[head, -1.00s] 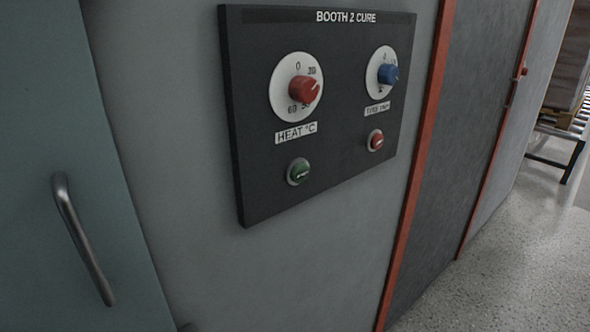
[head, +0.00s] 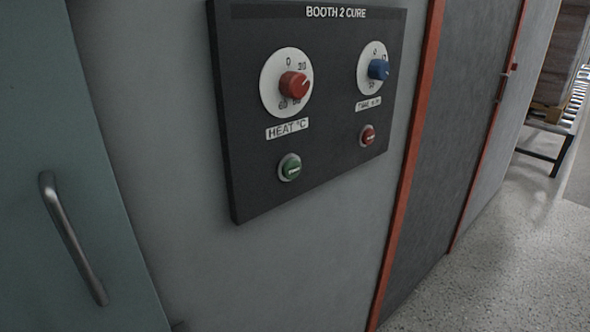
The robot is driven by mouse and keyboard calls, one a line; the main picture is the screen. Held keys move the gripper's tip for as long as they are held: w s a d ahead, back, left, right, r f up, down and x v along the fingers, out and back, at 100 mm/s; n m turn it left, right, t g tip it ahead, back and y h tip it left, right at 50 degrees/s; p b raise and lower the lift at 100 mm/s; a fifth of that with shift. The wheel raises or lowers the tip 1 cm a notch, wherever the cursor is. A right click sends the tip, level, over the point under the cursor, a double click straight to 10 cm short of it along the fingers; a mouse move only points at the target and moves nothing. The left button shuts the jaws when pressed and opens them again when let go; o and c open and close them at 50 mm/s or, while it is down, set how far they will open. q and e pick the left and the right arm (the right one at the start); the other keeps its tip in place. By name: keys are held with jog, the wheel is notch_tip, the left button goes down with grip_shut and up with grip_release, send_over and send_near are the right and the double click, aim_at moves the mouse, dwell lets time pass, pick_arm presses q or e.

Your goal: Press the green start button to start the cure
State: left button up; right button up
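The green start button (head: 290,168) sits in a pale ring at the lower left of the dark panel (head: 330,180) headed "BOOTH 2 CURE". The panel is on a grey wall in the head view. Above the green button is a red knob (head: 294,85) on a white dial labelled "HEAT °C". At the right are a blue knob (head: 379,69) on a second white dial and a red button (head: 368,135) below it. Neither of my grippers shows in the head view.
A teal door with a metal handle (head: 72,238) is at the left. An orange-edged dark door (head: 455,130) stands right of the panel. Speckled floor (head: 500,275) is clear at the lower right. A stand with a pallet load (head: 556,50) is at the far right.

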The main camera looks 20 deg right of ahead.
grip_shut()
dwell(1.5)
